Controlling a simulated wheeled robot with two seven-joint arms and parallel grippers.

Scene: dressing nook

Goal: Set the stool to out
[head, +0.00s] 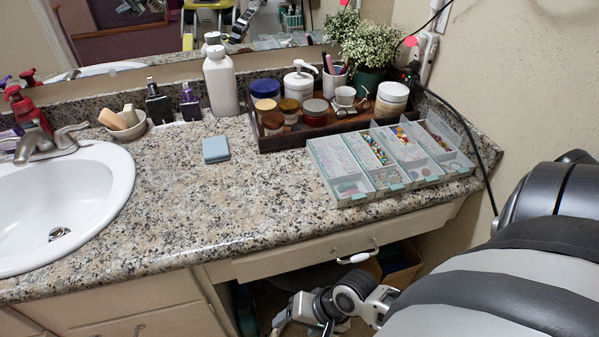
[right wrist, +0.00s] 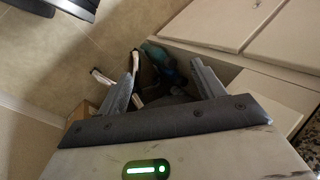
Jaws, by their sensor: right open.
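The stool does not show clearly. My right gripper (head: 300,312) is low in the knee space under the drawer, partly in shadow. In the right wrist view its two fingers (right wrist: 162,88) stand wide apart. Dark shapes show beyond and between them; I cannot tell what they are or whether they touch. My left gripper is not in view.
The granite counter (head: 185,215) and its drawer handle (head: 357,254) are above my right gripper. A cabinet front (head: 135,305) stands to the left. A box (head: 402,262) is under the counter at right. In the right wrist view a teal object (right wrist: 155,51) lies ahead.

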